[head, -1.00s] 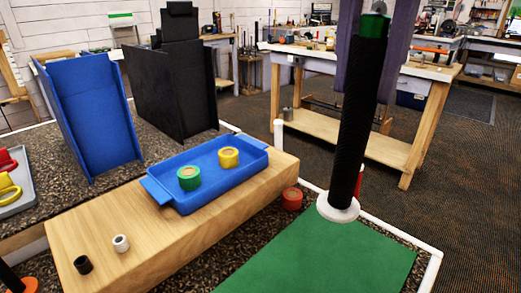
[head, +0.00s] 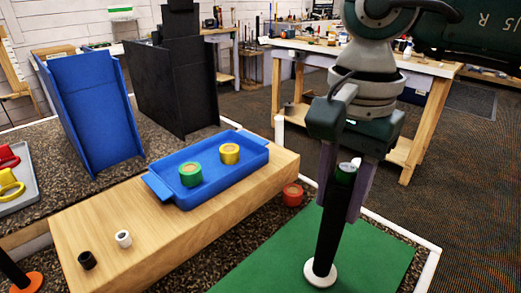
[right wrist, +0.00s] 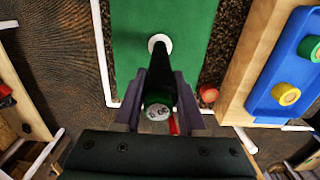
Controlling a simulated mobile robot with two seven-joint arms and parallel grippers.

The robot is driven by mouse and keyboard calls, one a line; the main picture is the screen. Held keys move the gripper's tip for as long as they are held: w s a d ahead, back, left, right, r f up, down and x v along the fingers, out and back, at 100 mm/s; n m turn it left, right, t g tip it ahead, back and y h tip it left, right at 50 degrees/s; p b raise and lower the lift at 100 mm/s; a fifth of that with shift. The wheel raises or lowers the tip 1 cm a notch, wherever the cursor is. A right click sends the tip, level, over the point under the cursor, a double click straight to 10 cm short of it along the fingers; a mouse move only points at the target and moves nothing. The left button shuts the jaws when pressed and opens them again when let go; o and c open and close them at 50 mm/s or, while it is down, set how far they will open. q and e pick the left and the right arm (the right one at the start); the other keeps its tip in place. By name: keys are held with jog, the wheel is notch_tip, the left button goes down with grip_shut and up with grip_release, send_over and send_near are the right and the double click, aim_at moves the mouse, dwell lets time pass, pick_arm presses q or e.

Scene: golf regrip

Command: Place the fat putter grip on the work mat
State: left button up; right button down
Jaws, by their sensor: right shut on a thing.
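The fat putter grip (head: 331,227) is a thick black cylinder with a green top end and a white disc at its lower end. My right gripper (head: 342,205) is shut on its upper part and holds it nearly upright, tilted a little. The white disc shows over the green work mat (head: 258,268); I cannot tell whether it touches. In the right wrist view the grip (right wrist: 160,78) runs from between the fingers of my right gripper (right wrist: 160,112) to the disc over the mat (right wrist: 196,42). My left gripper is not in view.
Left of the mat, a wooden block (head: 130,259) bears a blue tray (head: 222,183) with green and yellow rolls. A black and a white small cylinder stand on it. A red roll (head: 292,194) lies between block and mat. Blue and black bins stand behind. The mat is otherwise clear.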

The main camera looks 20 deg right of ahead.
jog(key=shift+f, duration=0.1)
jog(key=c, duration=0.9)
grip_release()
jog(key=shift+f, duration=0.1)
jog(key=shift+c, duration=0.2)
jog(key=o, duration=0.5)
jog(key=shift+c, duration=0.2)
jog(key=shift+r, duration=0.7)
notch_tip(320, 180, up, 11)
jog(key=shift+r+b, duration=0.1)
jog(key=shift+b, duration=0.65)
